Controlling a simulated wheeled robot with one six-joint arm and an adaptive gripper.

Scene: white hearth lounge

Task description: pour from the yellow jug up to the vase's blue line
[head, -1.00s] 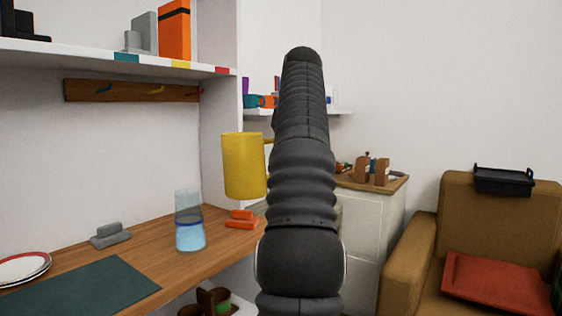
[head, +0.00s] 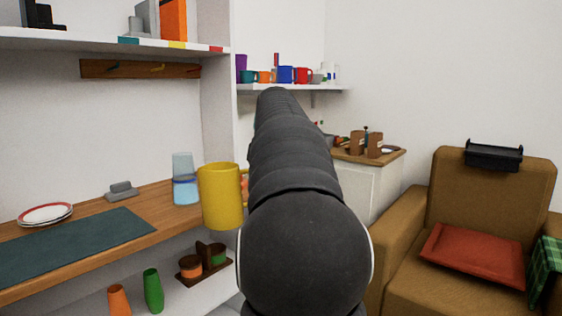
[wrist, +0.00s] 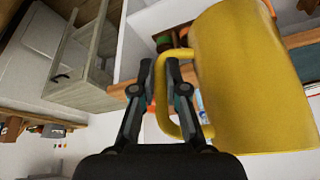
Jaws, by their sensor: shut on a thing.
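The yellow jug (head: 221,197) hangs upright in the head view, in front of the shelf's edge. It also fills the right of the wrist view (wrist: 250,80), tilted by that camera's angle. My gripper (wrist: 160,75) is shut on the jug's handle (wrist: 166,108); in the head view my arm hides it. The clear vase (head: 183,164) stands upright on the wooden shelf, just left of and behind the jug. Light-blue liquid fills its lower part, with the surface looking close to the blue line; the exact gap cannot be told. The jug's contents are not visible.
The wooden shelf (head: 150,238) holds a dark green mat (head: 70,245), red-rimmed plates (head: 45,214) and a grey object (head: 122,191). Green and orange vases (head: 153,290) stand below. A brown armchair (head: 450,240) is at the right. A small cabinet (head: 370,190) stands behind my arm.

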